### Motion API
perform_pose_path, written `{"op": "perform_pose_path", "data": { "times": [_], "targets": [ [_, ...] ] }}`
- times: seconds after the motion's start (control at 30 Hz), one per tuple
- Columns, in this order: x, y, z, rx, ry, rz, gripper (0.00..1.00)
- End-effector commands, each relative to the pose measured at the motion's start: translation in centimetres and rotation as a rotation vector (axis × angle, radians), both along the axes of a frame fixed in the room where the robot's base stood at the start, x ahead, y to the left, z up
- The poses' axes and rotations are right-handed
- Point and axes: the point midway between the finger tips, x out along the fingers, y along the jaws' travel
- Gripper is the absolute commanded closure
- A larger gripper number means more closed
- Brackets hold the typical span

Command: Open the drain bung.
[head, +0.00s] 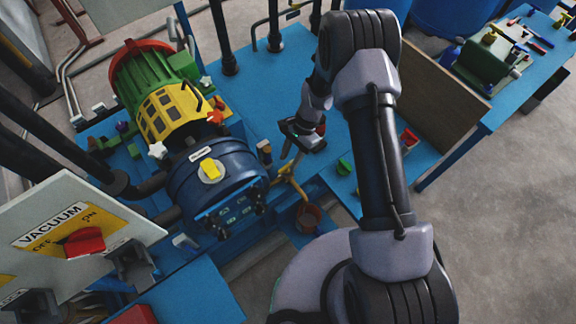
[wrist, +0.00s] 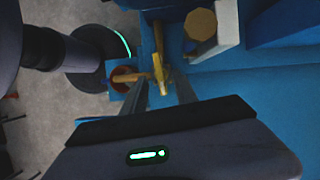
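A brass drain fitting (head: 289,172) sticks out beside the front of the blue vessel (head: 215,187). I take its yellow end piece to be the drain bung; it also shows in the wrist view (wrist: 159,63). My gripper (head: 297,142) hangs above and beside the fitting in the head view. In the wrist view its two fingers (wrist: 162,84) are apart, with the yellow piece showing between and just beyond their tips. I see no clear contact. A small reddish-brown bucket (head: 307,217) sits below the fitting and shows left of the fingers in the wrist view (wrist: 123,79).
A vacuum panel (head: 62,230) with a red knob (head: 84,242) stands at lower left. A yellow and green machine part (head: 165,105) adjoins the vessel. The blue bench (head: 265,95) has black posts. A brown board (head: 437,105) stands right of my arm.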

Motion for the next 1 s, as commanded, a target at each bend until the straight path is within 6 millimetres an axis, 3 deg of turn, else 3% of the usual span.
{"op": "perform_pose_path", "data": {
  "times": [0.03, 0.17, 0.47, 0.67, 0.87, 1.0],
  "targets": [
    [-0.3, 0.3, -1.2, 0.0, 0.001, 0.0, 0.65],
    [-0.7, 0.8, -2.6, -0.001, 0.001, 0.0, 0.65],
    [-0.8, 0.9, -2.8, 0.0, 0.0, 0.001, 0.65],
    [-0.8, 0.9, -2.8, 0.0, 0.0, 0.001, 1.0],
    [-0.8, 0.9, -2.9, 0.001, -0.001, -0.019, 1.0],
    [-0.9, 0.8, -3.1, 0.0, -0.001, -0.22, 1.0]
  ]
}}
